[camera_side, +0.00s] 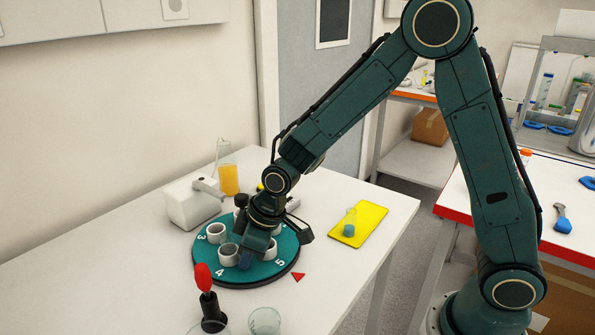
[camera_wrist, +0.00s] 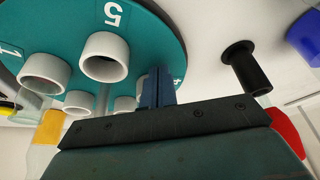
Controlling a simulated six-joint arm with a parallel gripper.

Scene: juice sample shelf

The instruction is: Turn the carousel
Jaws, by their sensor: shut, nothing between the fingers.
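The carousel (camera_side: 207,264) is a round teal disc on the white table, with white numbers and several white cup holders (camera_side: 216,232) on top. The numbers 3, 4 and 5 show in the side view. In the wrist view the carousel (camera_wrist: 150,35) fills the upper left, with 5 and 1 readable and holders (camera_wrist: 105,57) standing up from it. My gripper (camera_side: 245,259) points down at the near part of the disc, beside a holder by the 4. Its blue fingers (camera_wrist: 157,86) are together and empty. Whether they touch the disc or a holder, I cannot tell.
A red triangle (camera_side: 298,276) lies right of the disc. Behind are a white device (camera_side: 190,204) and orange juice (camera_side: 228,180). A yellow mat (camera_side: 370,217) lies right.

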